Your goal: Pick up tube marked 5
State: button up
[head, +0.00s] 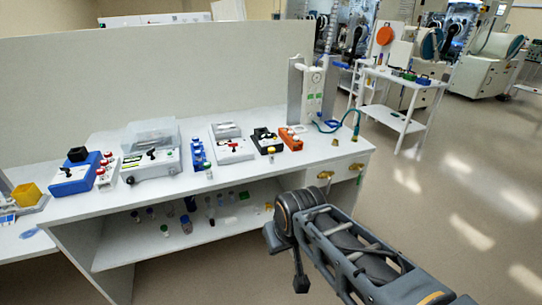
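No number can be read on any tube from here, so I cannot tell which is tube 5. Small capped tubes stand in a blue rack (198,153), an orange rack (292,141) and a pale rack with red and white caps (105,173) on the white bench (235,178). A loose small tube (271,157) stands in front of the black block, and another (209,173) stands near the blue rack. My arm reaches in from the lower right, in front of the bench. Its dark end (300,278) hangs low, apart from the tubes; its fingers cannot be made out.
Benchtop devices (150,155) and a white instrument (231,149) stand among the racks. A black block (267,142) is beside the orange rack. The lower shelf (160,242) holds several bottles. A white cart (400,85) stands behind right. Floor at right is clear.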

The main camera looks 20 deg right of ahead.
aim_at(271, 151)
jog(key=z, duration=1.55)
jog(key=i, duration=1.5)
jog(key=u, duration=3.95)
